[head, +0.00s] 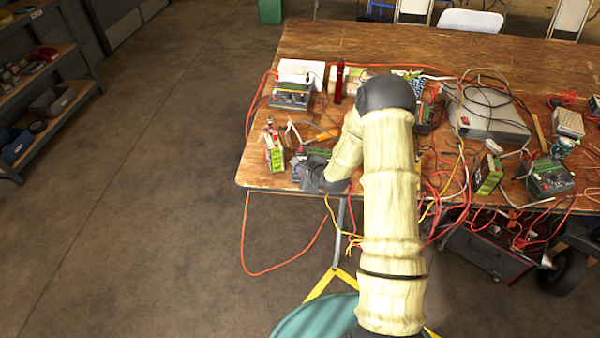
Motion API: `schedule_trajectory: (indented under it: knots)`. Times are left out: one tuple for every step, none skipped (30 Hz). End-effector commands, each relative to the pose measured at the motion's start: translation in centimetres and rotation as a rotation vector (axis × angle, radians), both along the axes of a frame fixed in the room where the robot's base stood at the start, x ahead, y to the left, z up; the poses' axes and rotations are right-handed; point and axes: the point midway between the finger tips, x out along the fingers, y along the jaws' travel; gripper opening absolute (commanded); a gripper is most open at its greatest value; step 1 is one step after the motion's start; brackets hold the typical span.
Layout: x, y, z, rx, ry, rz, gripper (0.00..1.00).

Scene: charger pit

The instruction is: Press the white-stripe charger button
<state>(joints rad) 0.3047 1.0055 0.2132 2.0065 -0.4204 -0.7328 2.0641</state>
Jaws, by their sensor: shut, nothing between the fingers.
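Several dark charger boxes with green and red parts are on the wooden table (440,50). One charger (316,153) is at the left front, partly hidden by my wrist. Others are at the back left (290,97), behind my elbow (425,116) and at the right (547,178). I cannot make out a white stripe or a button on any of them. My gripper (304,173) is at the dark end of my arm, close beside the left front charger at the table's front edge. It is shut and empty. Whether it touches the charger I cannot tell.
A green battery pack (273,152) stands left of my gripper, another (488,174) to the right. A red upright tool (339,82) and a grey box (487,112) stand farther back. Loose cables cover much of the table. The floor at left is clear, with shelves beyond.

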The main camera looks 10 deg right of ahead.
Motion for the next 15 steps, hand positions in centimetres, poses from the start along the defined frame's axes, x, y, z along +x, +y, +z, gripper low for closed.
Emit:
schedule_trajectory:
  knots:
    - [0.0,0.0,0.0,0.000,0.002,-0.001,0.00]
    - [-0.1,-0.1,0.0,0.000,0.002,-0.001,0.00]
    - [-0.1,-0.1,0.2,0.000,0.002,-0.001,0.00]
    - [-0.1,-0.1,0.3,0.000,0.002,-0.001,0.00]
    - [-0.1,-0.1,0.5,0.000,0.002,-0.001,0.00]
    - [-0.1,-0.1,0.7,0.000,0.002,-0.002,0.00]
    - [-0.2,-0.1,0.9,0.000,0.002,-0.002,0.00]
    - [-0.2,-0.1,1.0,0.000,0.002,-0.002,0.00]
    - [-0.2,-0.1,1.2,0.000,0.002,-0.002,0.00]
    - [-0.2,-0.1,1.4,0.000,0.002,-0.001,0.00]
    - [-0.3,0.0,1.4,0.000,0.002,-0.001,0.00]
    - [-0.3,0.0,1.5,0.000,0.002,-0.001,0.00]
    - [-0.3,0.0,1.6,-0.001,0.001,0.000,0.00]
    - [-0.3,0.0,1.6,-0.001,0.001,0.000,0.00]
    - [-0.3,0.0,1.5,-0.001,0.001,0.000,0.00]
